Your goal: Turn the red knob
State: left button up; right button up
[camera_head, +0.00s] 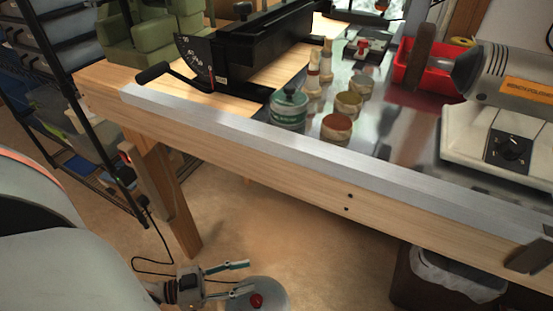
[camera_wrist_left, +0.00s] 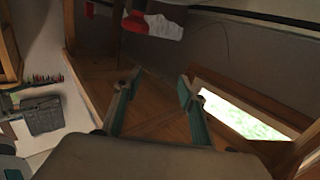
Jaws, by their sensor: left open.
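A small red round knob (camera_head: 257,300) shows at the bottom edge of the head view, on a grey rounded body that is cut off by the frame; I cannot tell whether this is part of me. My left gripper (camera_head: 243,278) is low over the floor, in front of the bench, and its fingers show just above and left of this knob. In the left wrist view the left gripper (camera_wrist_left: 158,92) has its two teal fingers spread apart with nothing between them. My right gripper is out of view.
A wooden workbench (camera_head: 230,150) with a metal front strip spans the view. On it are a lever tool (camera_head: 210,70), several jars (camera_head: 289,108), a red bin (camera_head: 430,75) and a bench polisher (camera_head: 510,120) with a black dial. A bin (camera_head: 440,285) stands below right. Shelving is at left.

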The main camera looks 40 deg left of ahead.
aim_at(256, 300)
pick_arm(q)
jog(key=s+f+m+g+h+b, duration=0.1)
jog(key=s+f+b, duration=0.1)
jog(key=s+f, duration=0.1)
jog(key=s+f+m+h+b, duration=0.1)
jog(key=s+f+b, duration=0.1)
jog(key=f, duration=0.1)
jog(key=shift+s+f+g, duration=0.15)
jog(key=shift+s+g, duration=0.25)
jog(key=shift+s+h+b, duration=0.2)
jog(key=shift+h+b, duration=0.1)
jog(key=shift+b, duration=0.15)
jog(key=shift+w+d+m, duration=0.2)
jog(key=shift+m, duration=0.2)
jog(key=x, duration=0.7)
jog(key=shift+w+d+r+b, duration=0.15)
jog(key=shift+r+b, duration=0.1)
jog(key=shift+b, duration=0.15)
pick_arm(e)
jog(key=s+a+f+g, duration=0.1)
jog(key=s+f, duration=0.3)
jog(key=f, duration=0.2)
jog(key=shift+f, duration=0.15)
pick_arm(q)
jog(key=c, duration=1.1)
